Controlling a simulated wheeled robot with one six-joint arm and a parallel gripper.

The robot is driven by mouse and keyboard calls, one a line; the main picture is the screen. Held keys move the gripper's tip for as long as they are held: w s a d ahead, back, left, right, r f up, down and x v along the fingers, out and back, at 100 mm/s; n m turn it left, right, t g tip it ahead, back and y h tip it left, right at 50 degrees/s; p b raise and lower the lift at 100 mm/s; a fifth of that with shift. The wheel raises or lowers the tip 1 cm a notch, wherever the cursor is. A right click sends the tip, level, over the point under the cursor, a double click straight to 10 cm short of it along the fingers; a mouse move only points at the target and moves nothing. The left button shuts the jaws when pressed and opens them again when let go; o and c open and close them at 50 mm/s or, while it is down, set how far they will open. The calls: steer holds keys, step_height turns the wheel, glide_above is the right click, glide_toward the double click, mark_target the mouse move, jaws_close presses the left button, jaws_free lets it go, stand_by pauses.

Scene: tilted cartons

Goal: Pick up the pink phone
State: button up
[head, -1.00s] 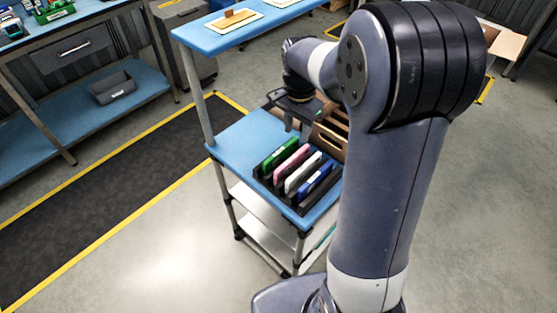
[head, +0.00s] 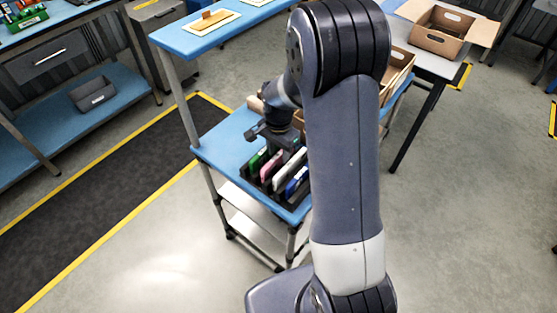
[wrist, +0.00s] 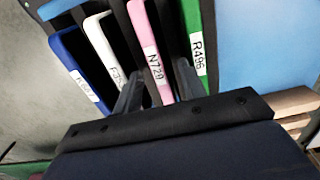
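The pink phone (wrist: 150,45), labelled N729, stands upright in a black slotted rack (head: 290,201) on a blue-topped cart. In the head view the pink phone (head: 270,166) shows partly below my gripper. My gripper (wrist: 157,78) is above the rack in the wrist view. Its two dark fingers are on either side of the pink phone, one toward the white phone and one toward the green phone. The fingers look open, with gaps beside the pink phone. Whether the tips reach below its upper edge is unclear.
A green phone (wrist: 193,35) labelled R496 is on one side of the pink one. A white phone (wrist: 102,42) and a blue phone (wrist: 72,60) are on the other. An open carton (head: 398,65) is behind my arm. The cart's left surface (head: 222,145) is clear.

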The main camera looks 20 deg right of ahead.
steer(key=shift+f, duration=0.1)
steer(key=shift+c, duration=0.2)
jaws_close()
